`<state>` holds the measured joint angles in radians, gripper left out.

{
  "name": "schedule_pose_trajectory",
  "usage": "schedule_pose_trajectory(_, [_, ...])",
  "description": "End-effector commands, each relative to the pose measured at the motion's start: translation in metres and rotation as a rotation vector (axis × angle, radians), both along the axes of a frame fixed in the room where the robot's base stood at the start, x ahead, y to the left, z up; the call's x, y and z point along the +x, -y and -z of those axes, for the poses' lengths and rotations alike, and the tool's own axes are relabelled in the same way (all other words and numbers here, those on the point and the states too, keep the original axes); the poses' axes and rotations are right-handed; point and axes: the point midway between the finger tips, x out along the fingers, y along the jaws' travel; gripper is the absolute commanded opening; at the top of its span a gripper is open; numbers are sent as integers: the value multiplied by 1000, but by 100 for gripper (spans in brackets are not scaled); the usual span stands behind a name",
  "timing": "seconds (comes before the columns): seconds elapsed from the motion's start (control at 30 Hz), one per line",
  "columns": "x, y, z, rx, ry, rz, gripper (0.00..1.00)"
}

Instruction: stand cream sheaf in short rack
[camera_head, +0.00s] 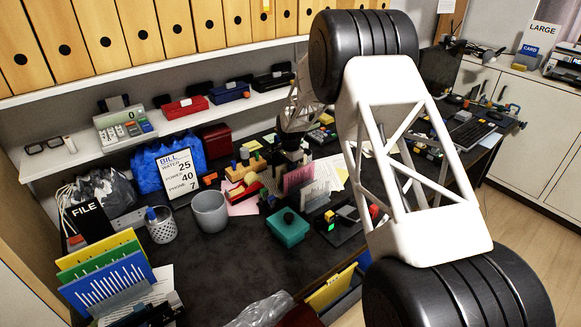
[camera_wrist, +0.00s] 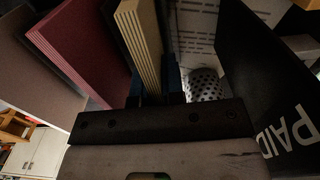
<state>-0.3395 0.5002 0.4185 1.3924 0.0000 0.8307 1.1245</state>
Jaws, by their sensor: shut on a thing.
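The cream sheaf (camera_wrist: 141,42) stands on edge in the wrist view, its ribbed pale side showing. My gripper (camera_wrist: 154,90) is shut on its lower part, a dark finger at each side. In the head view my gripper (camera_head: 291,153) is over the middle of the desk, small and dark, and I cannot make out the sheaf there. A dark red sheaf (camera_wrist: 82,48) stands left of the cream one in the wrist view. In the head view a pink sheaf (camera_head: 298,178) and pale upright sheets (camera_head: 318,196) stand below my gripper. I cannot tell which holder is the short rack.
A black board marked PAID (camera_wrist: 262,85) is close on the right, with a perforated cup (camera_wrist: 204,86) behind. A grey cup (camera_head: 210,212), a teal box (camera_head: 288,227) and coloured folders (camera_head: 108,270) stand on the desk (camera_head: 215,268). The desk's front middle is fairly clear.

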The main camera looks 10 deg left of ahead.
Motion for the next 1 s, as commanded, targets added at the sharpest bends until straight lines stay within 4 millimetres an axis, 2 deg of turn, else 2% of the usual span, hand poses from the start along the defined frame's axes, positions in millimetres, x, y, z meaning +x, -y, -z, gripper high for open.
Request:
schedule_pose_trajectory(0.37, [0, 0, 2, 0, 0, 0, 0])
schedule_pose_trajectory(0.4, [0, 0, 2, 0, 0, 0, 12])
schedule_pose_trajectory(0.57, [0, 0, 2, 0, 0, 0, 37])
schedule_pose_trajectory(0.6, [0, 0, 2, 0, 0, 0, 39])
schedule_pose_trajectory(1.0, [0, 0, -2, 1, 1, 0, 39])
